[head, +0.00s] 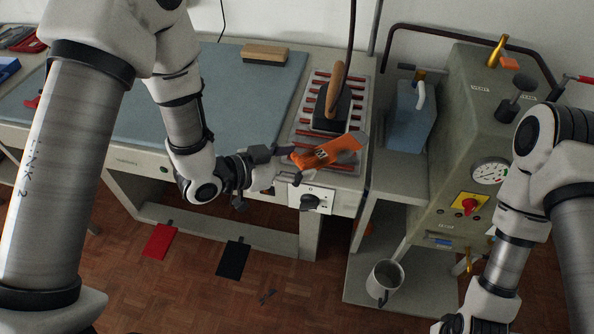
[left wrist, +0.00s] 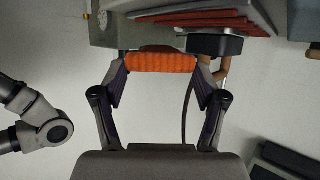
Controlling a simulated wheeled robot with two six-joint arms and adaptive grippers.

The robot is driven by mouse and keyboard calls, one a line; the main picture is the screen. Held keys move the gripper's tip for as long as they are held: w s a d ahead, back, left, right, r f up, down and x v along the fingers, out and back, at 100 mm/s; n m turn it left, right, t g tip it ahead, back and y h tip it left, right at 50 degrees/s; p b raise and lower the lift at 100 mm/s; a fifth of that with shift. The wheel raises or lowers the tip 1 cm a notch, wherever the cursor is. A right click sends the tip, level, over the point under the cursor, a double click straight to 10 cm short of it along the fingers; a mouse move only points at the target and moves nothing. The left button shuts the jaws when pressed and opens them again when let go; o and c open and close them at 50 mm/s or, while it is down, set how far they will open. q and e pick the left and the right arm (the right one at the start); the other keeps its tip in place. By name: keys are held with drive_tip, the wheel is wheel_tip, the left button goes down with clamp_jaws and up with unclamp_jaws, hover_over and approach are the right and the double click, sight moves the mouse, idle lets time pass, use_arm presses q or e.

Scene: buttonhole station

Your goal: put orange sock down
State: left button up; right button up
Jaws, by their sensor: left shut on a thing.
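The orange sock (head: 325,152), with a dark mark on it, shows in the head view in front of the iron. My left gripper (head: 287,160) is shut on its left end, and the sock sticks out to the right. In the left wrist view the orange sock (left wrist: 160,62) spans the space between the two fingertips. From the head view I cannot tell whether the sock touches the iron rest behind it. My right arm shows at the lower right, but its gripper is out of view.
An iron (head: 330,106) with a wooden handle stands on a red-slatted rest (head: 299,118). A blue-grey pressing surface (head: 220,95) lies left, with a wooden block (head: 265,54) at its back. A boiler cabinet (head: 455,130) stands right. Red (head: 160,241) and black (head: 233,259) pieces lie low down.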

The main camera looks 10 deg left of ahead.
sight(298, 167)
use_arm(q)
drive_tip(key=f, duration=0.3)
drive_tip(key=shift+w+d+f, duration=0.15)
drive_tip(key=shift+w+f, duration=0.15)
drive_tip(key=shift+w, duration=0.1)
drive_tip(key=shift+f, duration=0.1)
drive_tip(key=o, duration=0.9)
drive_tip(key=shift+o, duration=0.2)
